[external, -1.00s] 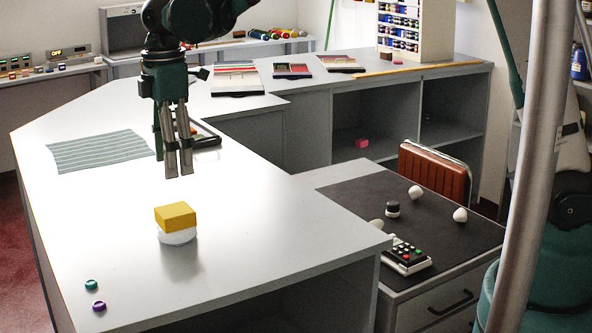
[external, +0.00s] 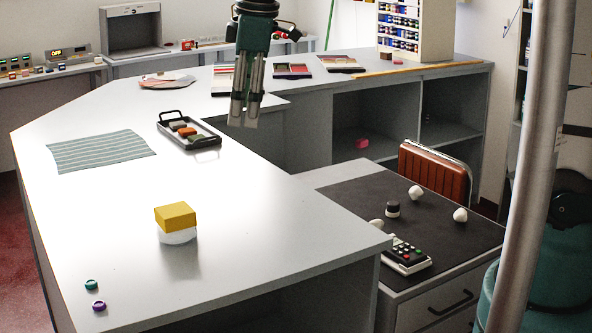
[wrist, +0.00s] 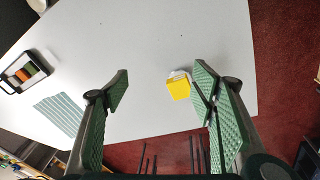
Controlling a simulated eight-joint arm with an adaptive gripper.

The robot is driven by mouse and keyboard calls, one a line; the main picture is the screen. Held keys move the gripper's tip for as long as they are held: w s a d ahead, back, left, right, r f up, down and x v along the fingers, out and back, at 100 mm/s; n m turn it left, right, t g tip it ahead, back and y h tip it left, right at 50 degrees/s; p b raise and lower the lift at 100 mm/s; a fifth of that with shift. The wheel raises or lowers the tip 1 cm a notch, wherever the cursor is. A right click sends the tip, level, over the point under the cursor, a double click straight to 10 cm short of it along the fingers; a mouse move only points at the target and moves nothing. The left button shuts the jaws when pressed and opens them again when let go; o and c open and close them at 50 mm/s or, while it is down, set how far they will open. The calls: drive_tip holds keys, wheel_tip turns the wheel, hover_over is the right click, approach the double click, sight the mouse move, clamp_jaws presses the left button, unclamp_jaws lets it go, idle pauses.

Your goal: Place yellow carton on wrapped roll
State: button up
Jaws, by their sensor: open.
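The yellow carton (external: 176,216) rests on top of the white wrapped roll (external: 178,237) on the pale counter (external: 240,262), near its front middle. In the wrist view the yellow carton (wrist: 179,89) shows with a white edge of the wrapped roll (wrist: 177,74) behind it. My gripper (external: 243,118) is raised above the counter, behind and to the right of the carton, well apart from it. In the wrist view my gripper (wrist: 160,90) has its green fingers wide apart with nothing between them.
A black tray (external: 207,143) with several coloured pieces and a striped cloth (external: 100,151) lie farther back on the counter. A green cap (external: 91,284) and a purple cap (external: 99,305) lie at the front left. A lower dark desktop (external: 440,220) holds a keypad device (external: 405,254).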

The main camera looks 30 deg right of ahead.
drive_tip(key=s+d+r+m+t, duration=0.1)
drive_tip(key=s+d+m+t, duration=0.1)
drive_tip(key=s+d+m, duration=0.4)
drive_tip(key=s+d+r+m+t, duration=0.1)
drive_tip(key=s+d+m+t, duration=0.2)
drive_tip(key=s+d, duration=1.1)
drive_tip(key=d+m, duration=0.3)
drive_tip(key=d, duration=0.4)
drive_tip(key=shift+s+d+m+h, duration=0.15)
drive_tip(key=shift+s+m+h, duration=0.15)
drive_tip(key=shift+m+h, duration=0.1)
drive_tip(key=shift+f, duration=0.2)
